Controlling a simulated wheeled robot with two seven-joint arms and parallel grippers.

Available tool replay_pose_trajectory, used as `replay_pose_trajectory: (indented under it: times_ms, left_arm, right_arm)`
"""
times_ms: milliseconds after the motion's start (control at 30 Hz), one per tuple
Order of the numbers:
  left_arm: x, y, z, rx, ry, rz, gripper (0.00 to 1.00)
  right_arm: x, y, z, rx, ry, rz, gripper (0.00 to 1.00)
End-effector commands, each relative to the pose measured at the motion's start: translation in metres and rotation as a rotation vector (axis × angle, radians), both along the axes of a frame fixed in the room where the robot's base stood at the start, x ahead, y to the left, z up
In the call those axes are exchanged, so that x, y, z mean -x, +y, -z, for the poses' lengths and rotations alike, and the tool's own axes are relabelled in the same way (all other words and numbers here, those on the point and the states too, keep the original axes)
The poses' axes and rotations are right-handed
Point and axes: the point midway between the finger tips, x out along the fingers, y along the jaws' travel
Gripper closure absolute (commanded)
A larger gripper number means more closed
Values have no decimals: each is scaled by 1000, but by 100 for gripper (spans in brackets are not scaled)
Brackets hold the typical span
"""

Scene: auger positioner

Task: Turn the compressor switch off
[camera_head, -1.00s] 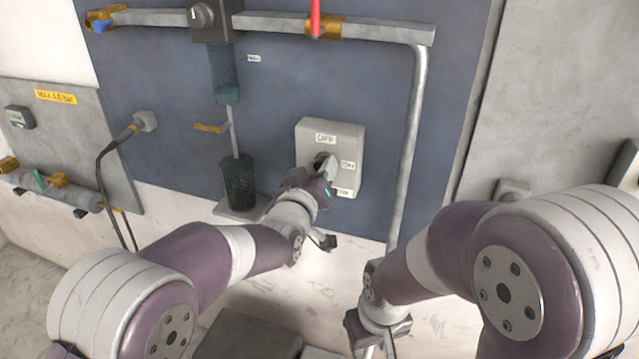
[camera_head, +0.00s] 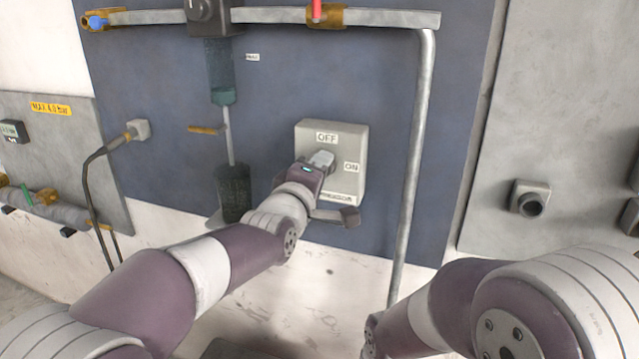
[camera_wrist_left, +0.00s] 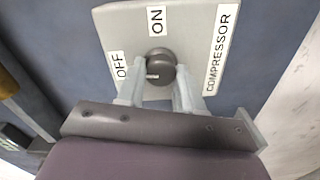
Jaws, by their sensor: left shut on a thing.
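The compressor switch is a pale grey box (camera_head: 347,140) on the blue panel, with OFF at its top and ON at its right. Its dark round knob (camera_wrist_left: 160,62) shows in the left wrist view, with COMPRESSOR, OFF and ON labels around it. A short white mark on the knob lies on the side toward the OFF label (camera_wrist_left: 118,66). My left gripper (camera_wrist_left: 158,80) is shut on the knob, one finger on each side. In the head view the left gripper (camera_head: 318,162) hides most of the knob. My right gripper is out of view.
A grey vertical pipe (camera_head: 411,170) runs right of the box. A horizontal pipe with a red-handled valve (camera_head: 318,12) runs above. A black cable (camera_head: 92,190) hangs at the left.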

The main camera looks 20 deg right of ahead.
Motion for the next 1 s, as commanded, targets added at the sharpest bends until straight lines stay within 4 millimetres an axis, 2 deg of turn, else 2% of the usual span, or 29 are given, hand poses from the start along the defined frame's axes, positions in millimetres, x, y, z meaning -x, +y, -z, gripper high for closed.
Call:
replay_pose_trajectory:
  times_ms: [200,800,833,867,900,1000]
  left_arm:
    - [0,0,1,63,41,0,95]
    - [0,0,-1,90,60,0,95]
    - [0,0,-1,90,60,0,54]
    - [0,0,-1,89,59,0,45]
    - [0,0,-1,89,59,0,39]
    - [0,0,0,88,59,0,39]
  right_arm:
    - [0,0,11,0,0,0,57]
    - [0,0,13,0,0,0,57]
    - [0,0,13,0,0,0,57]
    - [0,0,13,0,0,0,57]
    - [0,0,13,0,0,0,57]
    - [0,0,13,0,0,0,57]
